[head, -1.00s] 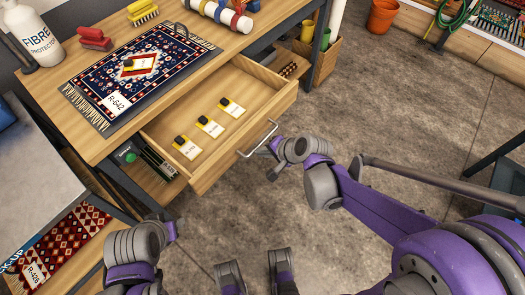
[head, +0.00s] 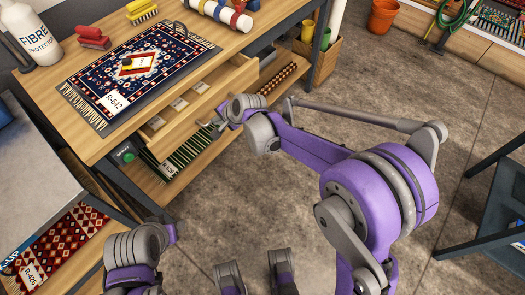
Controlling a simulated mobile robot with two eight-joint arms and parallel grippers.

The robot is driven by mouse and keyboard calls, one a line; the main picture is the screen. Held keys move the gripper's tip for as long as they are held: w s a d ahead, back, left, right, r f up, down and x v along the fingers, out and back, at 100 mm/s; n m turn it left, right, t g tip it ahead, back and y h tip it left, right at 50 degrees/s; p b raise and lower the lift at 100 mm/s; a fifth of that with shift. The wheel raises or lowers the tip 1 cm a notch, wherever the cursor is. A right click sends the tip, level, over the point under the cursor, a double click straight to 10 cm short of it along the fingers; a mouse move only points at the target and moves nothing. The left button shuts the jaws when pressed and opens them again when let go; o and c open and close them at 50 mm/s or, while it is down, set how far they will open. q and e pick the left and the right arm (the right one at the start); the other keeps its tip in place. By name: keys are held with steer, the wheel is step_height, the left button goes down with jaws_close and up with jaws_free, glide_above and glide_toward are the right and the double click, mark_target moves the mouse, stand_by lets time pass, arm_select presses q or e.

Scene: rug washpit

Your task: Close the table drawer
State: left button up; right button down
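The wooden table drawer (head: 192,121) stands partly open under the table top (head: 45,92), with a short strip of its inside showing. Several pale tags (head: 178,104) lie in it, in shadow. My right gripper (head: 212,127) is at the middle of the drawer front, where the handle is largely hidden by it. I cannot tell whether its fingers are closed around the handle or only touch it. My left gripper (head: 172,234) is at the lower left, away from the drawer, seen mostly from behind its wrist.
A blue-grey cart (head: 490,205) stands at the right. The floor between is clear.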

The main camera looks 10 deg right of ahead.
mark_target(202, 107)
steer(key=w+a, duration=0.1)
steer(key=w, duration=0.1)
steer(key=w+a, duration=0.3)
steer(key=w, duration=0.1)
steer(key=shift+w+a, duration=0.1)
steer(key=shift+a, duration=0.3)
arm_select(q)
steer(key=shift+s, duration=0.1)
arm_select(e)
steer(key=shift+w+a, duration=0.1)
steer(key=shift+w, duration=0.05)
arm_select(q)
steer(key=shift+r, duration=0.1)
arm_select(e)
steer(key=shift+r, duration=0.1)
